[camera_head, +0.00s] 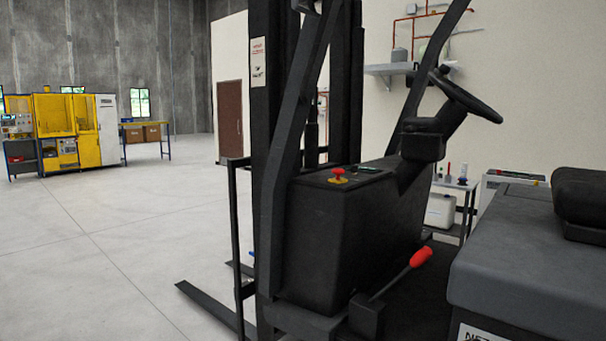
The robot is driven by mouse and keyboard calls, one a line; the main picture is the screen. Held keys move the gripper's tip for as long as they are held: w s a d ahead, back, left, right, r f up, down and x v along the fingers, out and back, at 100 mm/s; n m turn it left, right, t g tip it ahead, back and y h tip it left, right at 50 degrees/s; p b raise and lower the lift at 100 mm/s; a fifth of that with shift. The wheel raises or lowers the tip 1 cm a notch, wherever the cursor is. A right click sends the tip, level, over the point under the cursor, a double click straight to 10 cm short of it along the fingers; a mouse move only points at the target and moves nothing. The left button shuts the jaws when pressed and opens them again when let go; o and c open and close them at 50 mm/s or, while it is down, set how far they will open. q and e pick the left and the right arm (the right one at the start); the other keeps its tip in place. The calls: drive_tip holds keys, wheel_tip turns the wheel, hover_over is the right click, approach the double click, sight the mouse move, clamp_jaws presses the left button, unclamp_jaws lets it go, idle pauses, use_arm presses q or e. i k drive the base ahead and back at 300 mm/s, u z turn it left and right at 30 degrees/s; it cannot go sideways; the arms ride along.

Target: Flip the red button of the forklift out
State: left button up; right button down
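The forklift (340,245) fills the middle and right of the head view, with its dark body close to me. Its red button (338,172) sits on a yellow base on top of the black console, behind the mast posts. The button stands upright above the console surface; I cannot tell whether it is pressed in or out. A lever with a red handle (420,257) rises at an angle from the floor area below the console. Neither of my grippers shows in this view.
The steering wheel (466,95) is above and right of the console. The seat (581,193) and grey hood are at the right. A mast post (262,150) stands left of the button. Forks (215,308) reach left over open floor. A yellow machine (68,130) stands far left.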

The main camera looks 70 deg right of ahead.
sight(337, 172)
drive_tip(key=z, duration=0.9)
drive_tip(key=i, duration=1.4)
drive_tip(key=z, duration=1.3)
